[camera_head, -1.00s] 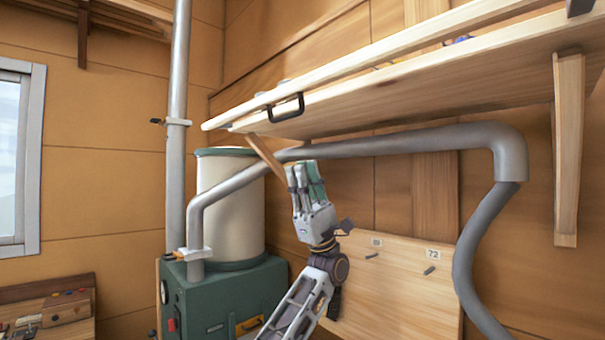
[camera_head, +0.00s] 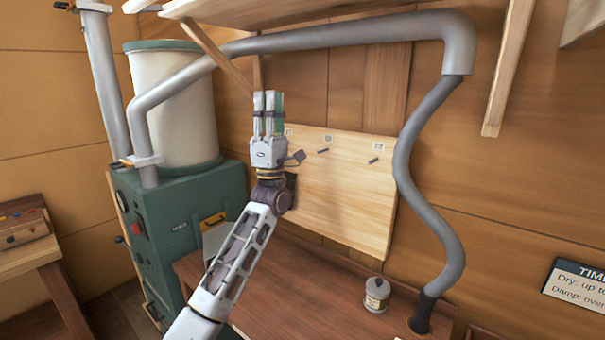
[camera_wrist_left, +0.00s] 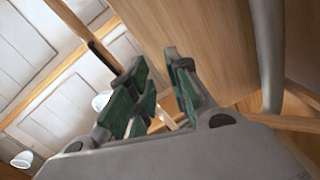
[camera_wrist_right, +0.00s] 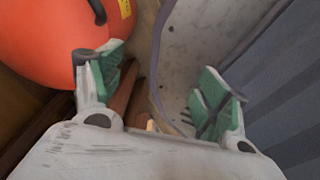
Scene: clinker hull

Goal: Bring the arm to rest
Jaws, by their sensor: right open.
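My left arm reaches up from the bottom of the head view. Its left gripper (camera_head: 268,100) points upward, in front of the wooden wall and left of a pale peg board (camera_head: 345,195). Its fingertips are just below the grey pipe (camera_head: 350,33). In the left wrist view its green-padded fingers (camera_wrist_left: 160,90) stand apart with nothing between them. My right gripper (camera_wrist_right: 160,88) shows only in the right wrist view. Its fingers are wide apart and hold nothing. An orange-red rounded thing (camera_wrist_right: 50,40) is beyond its left finger, and a speckled grey surface (camera_wrist_right: 195,45) is beyond the gap.
A green machine (camera_head: 185,235) with a cream drum (camera_head: 175,105) stands left of my left arm. A wooden shelf (camera_head: 270,10) hangs above. A small jar (camera_head: 377,295) stands on the brown bench (camera_head: 310,285). A grey hose (camera_head: 425,215) drops to the bench on the right.

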